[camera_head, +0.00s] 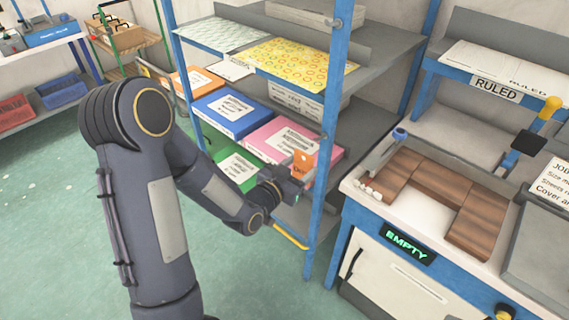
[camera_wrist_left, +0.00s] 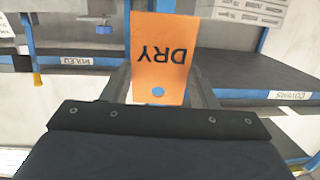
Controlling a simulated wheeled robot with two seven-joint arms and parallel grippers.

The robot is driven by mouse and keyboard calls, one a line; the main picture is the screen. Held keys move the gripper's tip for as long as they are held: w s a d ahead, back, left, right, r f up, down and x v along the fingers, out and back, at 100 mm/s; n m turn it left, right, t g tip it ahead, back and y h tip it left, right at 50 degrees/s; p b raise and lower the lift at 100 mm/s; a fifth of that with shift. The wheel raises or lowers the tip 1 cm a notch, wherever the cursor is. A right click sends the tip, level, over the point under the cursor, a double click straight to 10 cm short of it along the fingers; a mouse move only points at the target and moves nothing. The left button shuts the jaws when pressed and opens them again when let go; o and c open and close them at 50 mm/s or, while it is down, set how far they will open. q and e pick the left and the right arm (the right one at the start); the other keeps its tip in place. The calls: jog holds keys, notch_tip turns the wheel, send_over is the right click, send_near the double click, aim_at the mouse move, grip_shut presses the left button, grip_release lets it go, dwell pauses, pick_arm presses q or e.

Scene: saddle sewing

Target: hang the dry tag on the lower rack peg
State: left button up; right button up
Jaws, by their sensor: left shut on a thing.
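My left gripper (camera_head: 298,180) is shut on the orange dry tag (camera_head: 303,161), beside the blue front post of the shelf rack. In the left wrist view the dry tag (camera_wrist_left: 160,35) stands up from between the fingers (camera_wrist_left: 158,98). Its word DRY reads upside down and a blue dot is near its held end. A yellow peg (camera_head: 289,236) sticks out to the left from low on the blue post (camera_head: 324,150). The tag is above this peg and apart from it. My right gripper is not in view.
The rack shelves hold a blue box (camera_head: 225,112), a pink box (camera_head: 290,138), a green box (camera_head: 238,168) and patterned sheets (camera_head: 296,64). A workbench with brown blocks (camera_head: 430,185) and an EMPTY sign (camera_head: 408,244) stands right of the post. Green floor is free at left.

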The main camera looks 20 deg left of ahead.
pick_arm(q)
jog(key=shift+s+a+r+m+g+h+b, duration=0.1)
jog(key=shift+a+r+m+g+h+b, duration=0.4)
jog(key=shift+a+r, duration=0.3)
jog(key=shift+s+a+r, duration=0.1)
jog(key=shift+s+r, duration=0.05)
jog(key=shift+r, duration=0.15)
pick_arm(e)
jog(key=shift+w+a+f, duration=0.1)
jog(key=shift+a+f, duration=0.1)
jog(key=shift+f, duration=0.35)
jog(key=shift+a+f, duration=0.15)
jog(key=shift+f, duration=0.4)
pick_arm(q)
jog(key=shift+f+b, duration=0.1)
jog(key=shift+b, duration=0.4)
jog(key=shift+r+b+x, duration=0.2)
jog(key=shift+b+x, duration=0.8)
jog(key=shift+x, duration=1.05)
jog(key=shift+r+b+x, duration=0.15)
jog(key=shift+b+x, duration=0.8)
jog(key=shift+x, duration=1.1)
jog(key=shift+w+d+f+b, duration=0.25)
jog(key=shift+w+b, duration=0.35)
jog(key=shift+b, duration=0.25)
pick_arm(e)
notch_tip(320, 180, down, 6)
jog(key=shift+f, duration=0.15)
